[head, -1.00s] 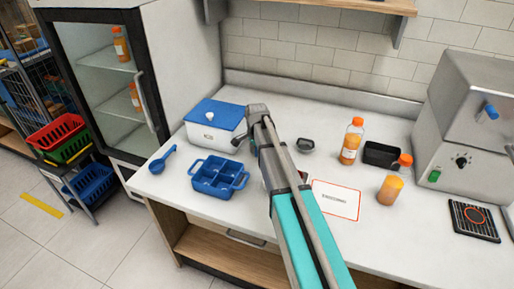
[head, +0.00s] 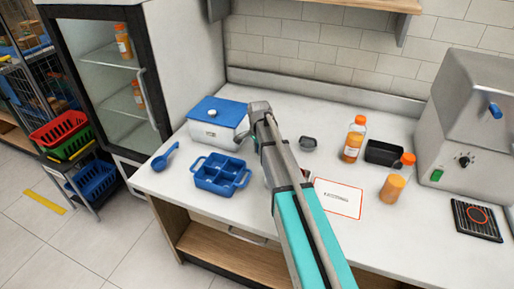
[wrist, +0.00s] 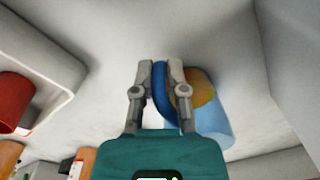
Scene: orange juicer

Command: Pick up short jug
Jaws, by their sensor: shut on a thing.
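The short jug (wrist: 211,118) shows in the wrist view, clear blue with orange contents and a solid blue handle (wrist: 160,92). My gripper (wrist: 161,75) has its two fingers on either side of the handle and is shut on it. The jug's body is just right of the fingers. In the head view, my arm hides the jug and the fingers. I cannot tell whether the jug touches the counter.
The counter holds a white box with a blue lid (head: 217,110), a blue divided caddy (head: 220,174), a blue scoop (head: 166,156), an orange bottle (head: 353,140), a black tray (head: 384,152), an orange container (head: 392,187) and a steel machine (head: 470,130). A glass-door fridge (head: 105,75) stands left.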

